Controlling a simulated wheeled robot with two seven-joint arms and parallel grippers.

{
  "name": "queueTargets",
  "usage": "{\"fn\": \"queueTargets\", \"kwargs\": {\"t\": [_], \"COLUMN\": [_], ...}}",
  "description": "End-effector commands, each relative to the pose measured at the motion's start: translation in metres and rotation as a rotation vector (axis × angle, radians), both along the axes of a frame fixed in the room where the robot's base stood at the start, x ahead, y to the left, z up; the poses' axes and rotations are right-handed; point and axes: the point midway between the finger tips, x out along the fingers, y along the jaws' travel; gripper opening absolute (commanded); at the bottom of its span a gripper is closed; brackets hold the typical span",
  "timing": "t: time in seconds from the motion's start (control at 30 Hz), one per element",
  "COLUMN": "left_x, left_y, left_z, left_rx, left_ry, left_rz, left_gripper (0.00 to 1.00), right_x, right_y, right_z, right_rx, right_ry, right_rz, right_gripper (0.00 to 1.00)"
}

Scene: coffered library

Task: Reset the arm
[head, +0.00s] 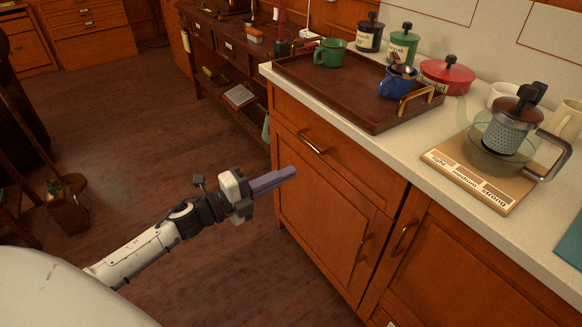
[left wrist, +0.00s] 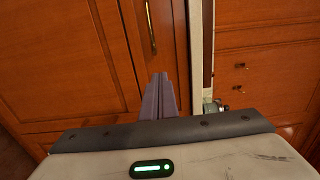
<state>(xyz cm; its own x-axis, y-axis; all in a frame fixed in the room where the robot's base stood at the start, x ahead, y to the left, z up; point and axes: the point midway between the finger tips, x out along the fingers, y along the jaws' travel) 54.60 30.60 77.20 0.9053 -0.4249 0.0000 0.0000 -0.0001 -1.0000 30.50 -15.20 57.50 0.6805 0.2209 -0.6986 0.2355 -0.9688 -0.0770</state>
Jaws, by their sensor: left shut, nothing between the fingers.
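My left gripper (head: 291,172) is shut and empty, with its two purple-grey fingers together. It is held in front of the wooden cabinet (head: 335,215), below the level of the counter top. My white left arm (head: 140,257) comes in from the lower left. In the left wrist view the shut fingers (left wrist: 160,85) point toward brown cabinet fronts (left wrist: 60,60) and a brass handle (left wrist: 150,28). Whether the fingertips touch the cabinet cannot be told. My right gripper is not in view.
The pale counter (head: 400,150) bears a brown tray (head: 330,88) with a green mug (head: 330,53) and a blue mug (head: 396,86). A glass press (head: 510,135) stands on a strength-marked board (head: 465,181). A dark side table (head: 225,50) stands behind. The wooden floor (head: 130,130) is open at left.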

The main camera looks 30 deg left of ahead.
Motion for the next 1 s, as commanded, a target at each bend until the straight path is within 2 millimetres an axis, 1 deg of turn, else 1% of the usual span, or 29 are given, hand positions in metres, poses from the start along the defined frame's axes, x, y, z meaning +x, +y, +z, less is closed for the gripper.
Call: {"fn": "queueTargets", "kwargs": {"t": [0.23, 0.27, 0.37, 0.47, 0.5, 0.57, 0.6, 0.67, 0.7, 0.8, 0.83, 0.9, 1.0], "left_x": [-0.005, -0.007, -0.027, -0.066, -0.085, -0.115, -0.135, -0.164, -0.181, -0.216, -0.223, -0.236, -0.244], "left_y": [-0.001, -0.003, -0.017, -0.039, -0.049, -0.065, -0.077, -0.094, -0.106, -0.129, -0.135, -0.144, -0.15], "left_z": [-0.002, -0.005, -0.028, -0.069, -0.086, -0.11, -0.123, -0.139, -0.147, -0.159, -0.162, -0.165, -0.167], "left_rx": [-0.02, -0.045, -0.226, -0.516, -0.632, -0.787, -0.879, -0.998, -1.065, -1.188, -1.215, -1.257, -1.281], "left_ry": [0.012, 0.028, 0.148, 0.367, 0.463, 0.601, 0.689, 0.807, 0.879, 1.015, 1.046, 1.098, 1.128], "left_rz": [0.008, 0.019, 0.103, 0.257, 0.324, 0.417, 0.476, 0.554, 0.6, 0.687, 0.706, 0.737, 0.755], "left_gripper": [0.0, 0.0, 0.0, 0.0, 0.0, 0.0, 0.0, 0.0, 0.0, 0.0, 0.0, 0.0, 0.0], "right_x": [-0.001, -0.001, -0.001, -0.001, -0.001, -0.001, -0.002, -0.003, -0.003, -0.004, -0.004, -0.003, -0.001], "right_y": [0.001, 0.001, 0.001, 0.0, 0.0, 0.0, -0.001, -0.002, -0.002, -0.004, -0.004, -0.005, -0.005], "right_z": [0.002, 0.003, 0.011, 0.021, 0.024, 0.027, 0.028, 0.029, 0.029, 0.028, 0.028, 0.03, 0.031], "right_rx": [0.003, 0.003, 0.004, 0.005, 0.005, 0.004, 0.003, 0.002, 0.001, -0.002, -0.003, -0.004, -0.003], "right_ry": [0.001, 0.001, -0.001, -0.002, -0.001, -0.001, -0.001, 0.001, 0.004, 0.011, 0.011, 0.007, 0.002], "right_rz": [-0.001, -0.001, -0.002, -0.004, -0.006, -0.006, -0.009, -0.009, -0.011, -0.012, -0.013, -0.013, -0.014], "right_gripper": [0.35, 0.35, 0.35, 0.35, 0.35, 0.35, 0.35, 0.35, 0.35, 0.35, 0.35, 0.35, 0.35]}}
